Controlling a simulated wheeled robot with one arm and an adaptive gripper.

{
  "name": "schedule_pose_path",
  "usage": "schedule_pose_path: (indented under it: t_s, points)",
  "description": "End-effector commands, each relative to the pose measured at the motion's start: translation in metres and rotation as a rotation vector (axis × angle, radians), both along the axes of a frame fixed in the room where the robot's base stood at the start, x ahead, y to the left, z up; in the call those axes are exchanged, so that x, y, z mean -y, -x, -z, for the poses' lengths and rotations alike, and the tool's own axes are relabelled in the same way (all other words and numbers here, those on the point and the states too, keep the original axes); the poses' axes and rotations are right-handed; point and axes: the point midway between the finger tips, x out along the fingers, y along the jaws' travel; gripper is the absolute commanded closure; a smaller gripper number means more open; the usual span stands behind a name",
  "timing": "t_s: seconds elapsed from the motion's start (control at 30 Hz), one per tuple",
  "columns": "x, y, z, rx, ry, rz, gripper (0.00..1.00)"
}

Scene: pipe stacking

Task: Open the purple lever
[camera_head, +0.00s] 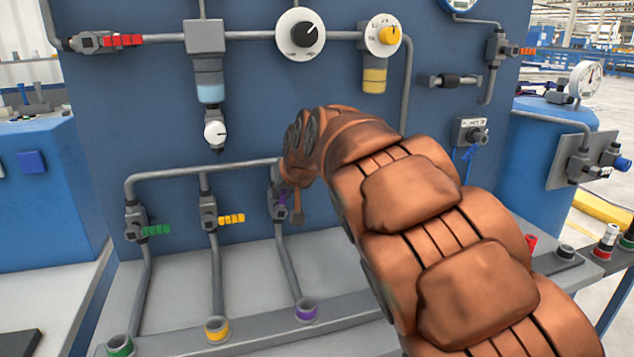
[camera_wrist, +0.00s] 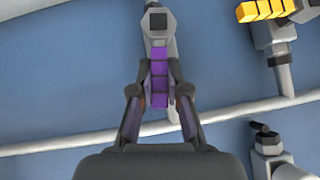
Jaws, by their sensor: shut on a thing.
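The purple lever (camera_wrist: 159,72) runs from its grey valve body (camera_wrist: 157,24) down between the fingers of my gripper (camera_wrist: 160,94) in the wrist view. One finger is on each side of the lever, and the jaws are shut on it. In the head view a small part of the purple lever (camera_head: 282,198) shows beside my gripper (camera_head: 294,202). My copper-coloured arm reaches in from the lower right and hides the area right of this valve. A pipe runs from the valve down to a purple-ringed socket (camera_head: 307,310).
A yellow lever (camera_head: 231,219) and a green lever (camera_head: 156,230) sit on valves to the left. Horizontal pipe (camera_head: 200,169) runs just above. A white gauge (camera_head: 215,133) hangs above left. The blue panel (camera_head: 140,100) stands behind, with a grey ledge below.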

Motion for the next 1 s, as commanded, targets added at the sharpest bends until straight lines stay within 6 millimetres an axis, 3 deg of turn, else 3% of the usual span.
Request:
schedule_pose_path:
  t_s: [0.3,0.9,0.93,1.0]
  points:
    - [-0.019,0.010,0.000,0.047,0.131,-0.018,1.00]
    - [-0.021,0.011,0.002,0.059,0.163,-0.018,1.00]
    - [-0.021,0.011,0.002,0.060,0.163,-0.018,0.82]
    - [-0.021,0.010,0.002,0.060,0.163,-0.018,0.75]
